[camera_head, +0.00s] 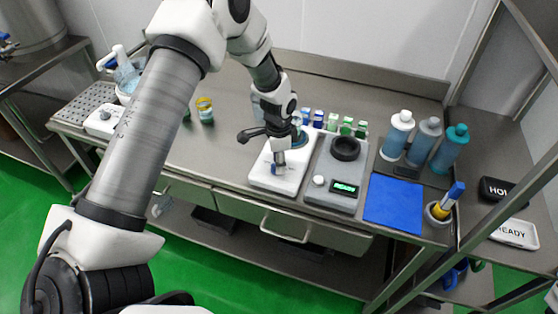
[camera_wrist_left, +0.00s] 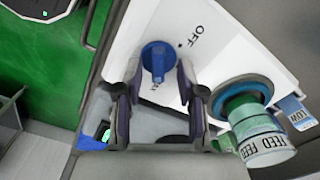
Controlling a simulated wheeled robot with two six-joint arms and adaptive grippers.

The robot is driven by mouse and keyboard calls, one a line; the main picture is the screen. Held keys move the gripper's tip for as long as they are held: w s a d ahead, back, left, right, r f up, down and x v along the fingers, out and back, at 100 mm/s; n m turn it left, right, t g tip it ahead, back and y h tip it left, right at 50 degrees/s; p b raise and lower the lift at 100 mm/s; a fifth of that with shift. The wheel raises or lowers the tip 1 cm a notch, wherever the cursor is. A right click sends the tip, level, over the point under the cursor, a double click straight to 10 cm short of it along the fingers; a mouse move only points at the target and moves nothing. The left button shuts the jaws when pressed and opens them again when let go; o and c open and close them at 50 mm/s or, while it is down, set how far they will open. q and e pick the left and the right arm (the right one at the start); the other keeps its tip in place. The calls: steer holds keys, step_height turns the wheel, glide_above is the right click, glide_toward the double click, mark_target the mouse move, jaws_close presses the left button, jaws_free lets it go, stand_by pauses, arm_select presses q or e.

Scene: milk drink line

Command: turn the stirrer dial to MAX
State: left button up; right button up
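The stirrer (camera_head: 261,179) is a white unit on the steel bench, with a blue dial (camera_head: 278,169) at its front. In the left wrist view the blue dial (camera_wrist_left: 157,57) lies between the fingertips, with a black OFF label (camera_wrist_left: 190,38) and a dot beside it. Another mark below the dial is mostly hidden. My left gripper (camera_wrist_left: 158,75) is open, one finger on each side of the dial; I cannot tell whether they touch it. In the head view my left gripper (camera_head: 278,155) points down over the dial. My right gripper is not in view.
A cup marked FEED (camera_wrist_left: 262,140) with a blue ring stands on the stirrer, close to the right finger. A grey scale (camera_head: 330,193) and blue mat (camera_head: 393,201) lie to the right. Several small cartons (camera_head: 345,127) and bottles (camera_head: 397,135) stand behind.

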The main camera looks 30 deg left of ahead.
arm_select(q)
step_height(320, 180, up, 12)
stand_by(0.5)
steer(key=shift+f, duration=0.1)
